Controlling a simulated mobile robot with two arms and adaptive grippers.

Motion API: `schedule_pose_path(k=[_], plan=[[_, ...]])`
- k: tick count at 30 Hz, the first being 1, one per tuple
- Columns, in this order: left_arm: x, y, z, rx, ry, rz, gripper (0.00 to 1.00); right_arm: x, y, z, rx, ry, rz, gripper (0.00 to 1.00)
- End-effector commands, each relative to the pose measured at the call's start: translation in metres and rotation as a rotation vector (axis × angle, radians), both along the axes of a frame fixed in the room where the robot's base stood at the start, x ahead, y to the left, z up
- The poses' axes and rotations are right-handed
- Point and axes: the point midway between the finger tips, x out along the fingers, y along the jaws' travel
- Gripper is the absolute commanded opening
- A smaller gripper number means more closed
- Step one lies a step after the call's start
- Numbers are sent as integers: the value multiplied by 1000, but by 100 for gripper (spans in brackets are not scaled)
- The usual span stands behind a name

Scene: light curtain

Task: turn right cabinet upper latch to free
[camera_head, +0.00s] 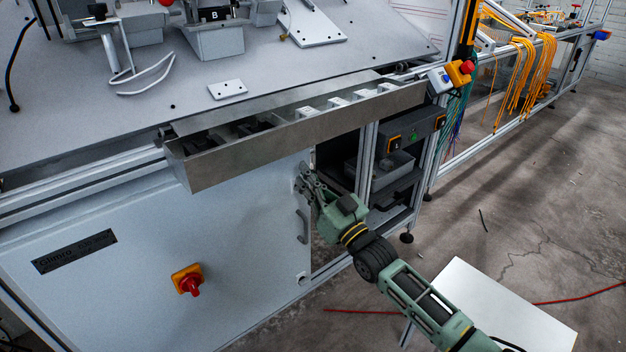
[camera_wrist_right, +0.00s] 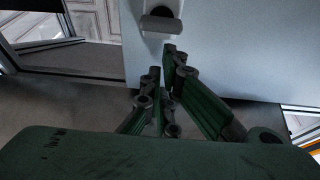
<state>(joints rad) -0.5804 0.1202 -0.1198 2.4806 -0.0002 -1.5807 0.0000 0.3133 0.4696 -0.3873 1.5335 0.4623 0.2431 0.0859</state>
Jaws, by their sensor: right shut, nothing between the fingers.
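The right cabinet door (camera_head: 240,235) is a pale panel below the metal tray. Its upper latch shows in the wrist view (camera_wrist_right: 160,24) as a grey tab on a pale mount, just beyond my fingertips. In the head view the latch is mostly hidden at the door's upper right corner by my gripper. My right gripper (camera_head: 305,178) reaches up to that corner. In the wrist view its fingers (camera_wrist_right: 163,62) are close together and empty, with a small gap in the picture to the latch. Contact cannot be told. My left gripper is not in view.
A vertical handle (camera_head: 302,227) and a lower latch (camera_head: 301,277) sit on the door's right edge. The metal tray (camera_head: 240,150) overhangs above. A red knob (camera_head: 189,282) sticks out of the panel. Open shelves (camera_head: 395,185) and a white table (camera_head: 490,305) are to the right.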

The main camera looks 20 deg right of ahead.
Motion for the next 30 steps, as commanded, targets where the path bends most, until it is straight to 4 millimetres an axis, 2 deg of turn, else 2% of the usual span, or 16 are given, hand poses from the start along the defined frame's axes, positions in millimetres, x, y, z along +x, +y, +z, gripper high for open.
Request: schedule_pose_path(k=[6,30], plan=[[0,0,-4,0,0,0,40,0,0,-12,0,-3,0,0],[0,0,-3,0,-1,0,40,-1,2,-12,-69,-29,1,0]])
